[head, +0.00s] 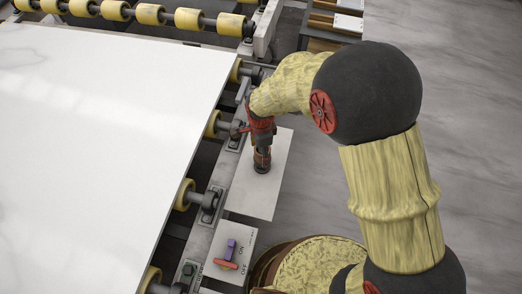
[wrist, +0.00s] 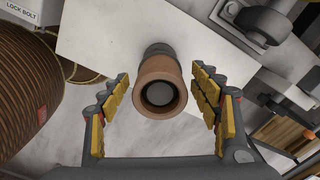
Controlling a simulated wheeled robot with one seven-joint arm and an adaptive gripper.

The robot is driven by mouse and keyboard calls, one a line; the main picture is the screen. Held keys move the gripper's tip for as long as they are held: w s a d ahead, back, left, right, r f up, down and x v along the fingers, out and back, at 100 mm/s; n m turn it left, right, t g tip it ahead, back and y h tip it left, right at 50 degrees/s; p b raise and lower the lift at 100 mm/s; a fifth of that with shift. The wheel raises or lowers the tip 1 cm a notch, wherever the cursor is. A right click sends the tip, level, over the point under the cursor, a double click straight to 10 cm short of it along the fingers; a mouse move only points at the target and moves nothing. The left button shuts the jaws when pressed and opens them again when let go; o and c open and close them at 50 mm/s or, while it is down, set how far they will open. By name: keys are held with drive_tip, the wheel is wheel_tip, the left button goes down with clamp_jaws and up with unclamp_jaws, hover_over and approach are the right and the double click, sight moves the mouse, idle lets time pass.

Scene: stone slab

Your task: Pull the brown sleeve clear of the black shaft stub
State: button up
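The brown sleeve (wrist: 143,91) shows in the wrist view as a short tube with its open end towards the camera. The black shaft stub (wrist: 160,93) shows inside its bore, and a dark part (wrist: 158,50) shows behind the sleeve. The sleeve is around the stub. My gripper (wrist: 161,84) is open, with a yellow-padded finger on either side of the sleeve and a visible gap on both sides. In the head view my gripper (head: 262,146) is over the sleeve (head: 262,158), which is small and partly hidden there.
A pale plate (head: 265,195) lies under the stub. A large white slab (head: 95,120) on yellow rollers is at the left. A panel with a purple piece (head: 230,248) and a red handle (head: 226,264) is nearer. A brown ribbed drum (wrist: 35,90) stands at the left in the wrist view.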

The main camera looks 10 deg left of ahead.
drive_tip(key=c, duration=1)
drive_tip(key=shift+c, duration=0.5)
drive_tip(key=shift+r+p, duration=2.65)
drive_tip(key=shift+r, duration=1)
drive_tip(key=shift+r, duration=0.1)
wheel_tip(320, 180, up, 6)
drive_tip(key=p, duration=0.4)
